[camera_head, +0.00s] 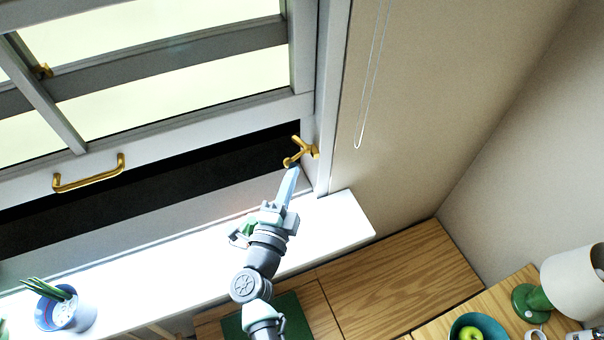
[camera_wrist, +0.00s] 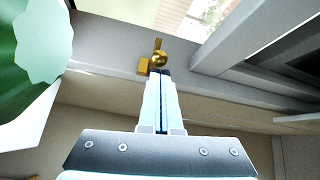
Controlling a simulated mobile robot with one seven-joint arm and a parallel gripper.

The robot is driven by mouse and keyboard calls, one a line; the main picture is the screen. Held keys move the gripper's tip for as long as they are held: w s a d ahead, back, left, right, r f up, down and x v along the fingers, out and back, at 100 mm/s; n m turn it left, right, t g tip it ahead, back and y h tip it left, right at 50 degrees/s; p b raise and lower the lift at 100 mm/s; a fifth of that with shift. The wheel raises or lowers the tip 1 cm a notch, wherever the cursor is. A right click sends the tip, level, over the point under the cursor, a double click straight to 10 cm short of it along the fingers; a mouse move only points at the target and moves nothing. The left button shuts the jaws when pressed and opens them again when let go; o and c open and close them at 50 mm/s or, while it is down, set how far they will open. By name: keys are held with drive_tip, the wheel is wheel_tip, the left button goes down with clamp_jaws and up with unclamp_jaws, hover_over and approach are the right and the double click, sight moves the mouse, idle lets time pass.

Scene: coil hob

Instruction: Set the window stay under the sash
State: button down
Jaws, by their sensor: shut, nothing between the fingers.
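The white sash (camera_head: 200,120) is raised, with a dark gap below it and a brass pull handle (camera_head: 88,176) on its bottom rail. The brass window stay (camera_head: 307,150) is on the right side of the frame, at the right end of the gap. Its arm reaches left and ends in a round knob. The stay also shows in the wrist view (camera_wrist: 146,67), just beyond my fingertips. My gripper (camera_head: 292,172) is shut and empty, its fingertips close to the knob. In the wrist view my gripper (camera_wrist: 161,73) overlaps the knob's lower edge; I cannot tell whether they touch.
The white sill (camera_head: 340,215) runs below the window, with a potted plant (camera_head: 66,308) at its left. A blind cord (camera_head: 370,80) hangs on the right wall. A wooden surface (camera_head: 400,285), a lamp (camera_head: 570,285) and a bowl with an apple (camera_head: 474,325) are lower right.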

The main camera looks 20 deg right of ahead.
drive_tip(key=shift+w+a, duration=0.75)
idle(0.4)
